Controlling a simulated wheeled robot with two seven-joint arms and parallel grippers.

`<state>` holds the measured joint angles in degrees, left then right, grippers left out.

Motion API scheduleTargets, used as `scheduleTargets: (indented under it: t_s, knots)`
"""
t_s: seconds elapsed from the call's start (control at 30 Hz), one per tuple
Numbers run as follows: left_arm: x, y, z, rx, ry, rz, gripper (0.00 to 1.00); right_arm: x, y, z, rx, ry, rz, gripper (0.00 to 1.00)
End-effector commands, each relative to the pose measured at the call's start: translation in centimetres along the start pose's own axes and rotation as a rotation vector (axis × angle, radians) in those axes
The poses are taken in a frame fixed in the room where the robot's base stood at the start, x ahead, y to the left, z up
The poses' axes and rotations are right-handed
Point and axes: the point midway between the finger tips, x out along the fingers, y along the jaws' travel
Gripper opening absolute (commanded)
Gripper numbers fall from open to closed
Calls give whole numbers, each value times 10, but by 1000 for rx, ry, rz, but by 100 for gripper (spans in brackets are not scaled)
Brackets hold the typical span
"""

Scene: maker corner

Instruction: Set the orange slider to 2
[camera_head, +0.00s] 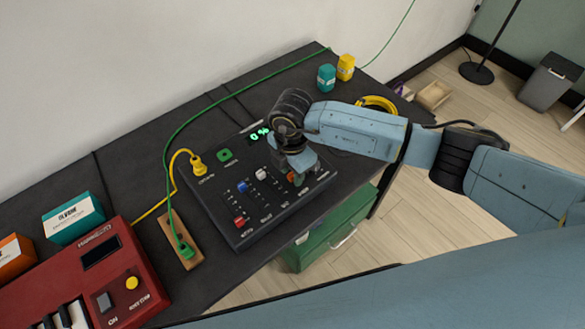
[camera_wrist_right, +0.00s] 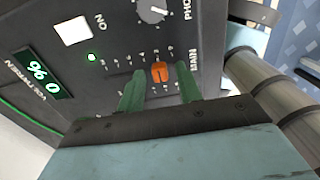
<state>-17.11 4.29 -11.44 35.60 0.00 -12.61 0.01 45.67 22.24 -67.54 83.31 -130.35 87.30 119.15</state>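The dark control panel (camera_head: 215,205) lies on the black table, with a red slider cap (camera_head: 238,221), a blue one (camera_head: 242,186) and a white one (camera_head: 261,174). My right gripper (camera_head: 295,176) is over the panel's right part and largely hides the orange slider in the head view. In the right wrist view the orange slider cap (camera_wrist_right: 160,72) shows beside the word MAIN. The two green fingertips of my right gripper (camera_wrist_right: 160,88) stand on either side of it, apart, with gaps to the cap. The scale digits are too small to read surely. My left gripper is out of view.
A yellow plug (camera_head: 198,165) and cable sit at the panel's left. A red keyboard (camera_head: 90,280) stands at lower left. Teal (camera_head: 326,77) and yellow (camera_head: 346,67) containers stand at the table's far end.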

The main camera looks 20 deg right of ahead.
Motion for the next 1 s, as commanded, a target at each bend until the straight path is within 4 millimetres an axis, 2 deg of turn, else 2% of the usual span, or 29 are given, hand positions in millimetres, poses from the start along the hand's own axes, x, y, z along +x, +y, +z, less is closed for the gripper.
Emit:
scheduleTargets:
  t_s: [0.27, 0.43, 0.8, 1.0]
  knots:
    - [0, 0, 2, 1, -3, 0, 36, 0, 0, 0, 1, 1, -1, 38]
    - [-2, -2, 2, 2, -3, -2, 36, -13, 0, 0, 0, 1, 2, 38]
    - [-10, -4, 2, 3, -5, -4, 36, -93, 1, 0, -1, 0, 4, 38]
    - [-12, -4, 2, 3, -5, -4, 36, -123, 0, 1, 1, 0, 1, 38]
